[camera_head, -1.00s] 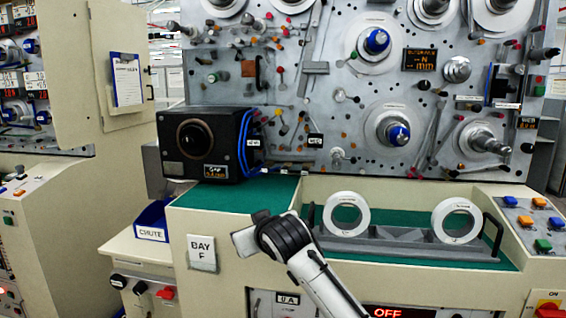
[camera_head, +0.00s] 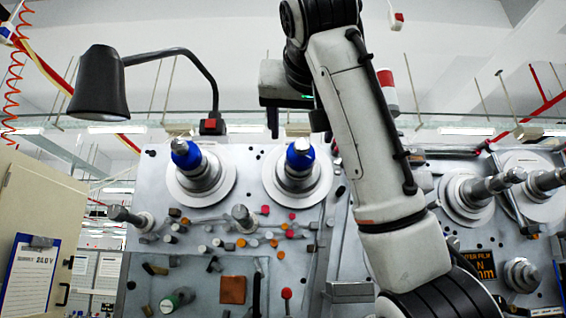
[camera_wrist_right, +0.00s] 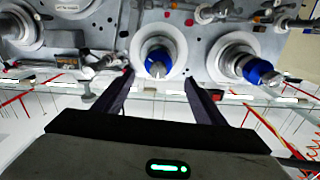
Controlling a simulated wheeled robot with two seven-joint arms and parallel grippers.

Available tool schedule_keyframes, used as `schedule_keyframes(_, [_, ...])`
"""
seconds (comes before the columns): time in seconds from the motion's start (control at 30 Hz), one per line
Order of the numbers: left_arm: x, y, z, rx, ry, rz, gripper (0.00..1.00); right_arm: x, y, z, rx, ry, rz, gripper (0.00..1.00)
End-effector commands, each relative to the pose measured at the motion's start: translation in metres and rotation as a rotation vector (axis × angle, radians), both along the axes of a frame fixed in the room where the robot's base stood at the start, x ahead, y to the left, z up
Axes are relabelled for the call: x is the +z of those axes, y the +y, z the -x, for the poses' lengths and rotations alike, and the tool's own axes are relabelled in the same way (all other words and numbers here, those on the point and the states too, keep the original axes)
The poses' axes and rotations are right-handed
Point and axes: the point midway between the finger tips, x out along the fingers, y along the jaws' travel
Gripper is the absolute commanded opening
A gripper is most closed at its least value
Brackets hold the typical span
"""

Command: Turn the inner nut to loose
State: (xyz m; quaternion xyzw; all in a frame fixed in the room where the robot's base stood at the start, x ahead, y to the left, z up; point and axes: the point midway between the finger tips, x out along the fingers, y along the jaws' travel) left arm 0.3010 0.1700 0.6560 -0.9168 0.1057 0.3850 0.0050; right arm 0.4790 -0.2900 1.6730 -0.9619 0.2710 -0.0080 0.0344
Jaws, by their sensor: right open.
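Two spindles with blue nuts stand side by side high on the grey machine panel. The right one's blue nut (camera_head: 300,156) sits on a white disc, and the left one's blue nut (camera_head: 186,155) sits on another. My right gripper (camera_head: 296,128) is open and empty, its dark fingers pointing down just above the right spindle. In the right wrist view my gripper (camera_wrist_right: 156,84) has its fingers spread to either side of that spindle's blue nut (camera_wrist_right: 157,56); I cannot tell any contact. The other blue nut (camera_wrist_right: 260,71) lies outside the fingers. My left gripper is out of view.
A black lamp (camera_head: 100,84) on a bent arm hangs at the upper left. More metal spindles (camera_head: 482,186) jut out at the right. Small coloured knobs fill the panel below the blue nuts. A clipboard (camera_head: 28,277) hangs at the lower left.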

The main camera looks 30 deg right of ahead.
Motion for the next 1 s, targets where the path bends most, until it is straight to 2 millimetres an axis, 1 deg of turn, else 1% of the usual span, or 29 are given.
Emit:
schedule_keyframes(0.07, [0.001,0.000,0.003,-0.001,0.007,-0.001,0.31,0.003,-0.005,-0.003,-0.005,-0.001,-0.004,0.64])
schedule_keyframes(0.17, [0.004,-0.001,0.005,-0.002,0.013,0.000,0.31,0.003,-0.013,-0.015,-0.006,0.001,-0.004,0.64])
schedule_keyframes(0.4, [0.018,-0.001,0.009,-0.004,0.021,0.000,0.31,0.003,-0.036,-0.055,-0.006,0.002,-0.003,0.64])
schedule_keyframes(0.6, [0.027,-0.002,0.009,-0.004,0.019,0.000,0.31,0.002,-0.049,-0.077,-0.003,0.000,-0.002,0.64])
schedule_keyframes(0.77, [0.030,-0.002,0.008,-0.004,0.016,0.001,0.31,0.002,-0.053,-0.084,-0.002,-0.002,-0.002,0.64])
schedule_keyframes(1.0, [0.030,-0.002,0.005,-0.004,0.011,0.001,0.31,0.001,-0.053,-0.085,-0.001,-0.002,-0.001,0.64])
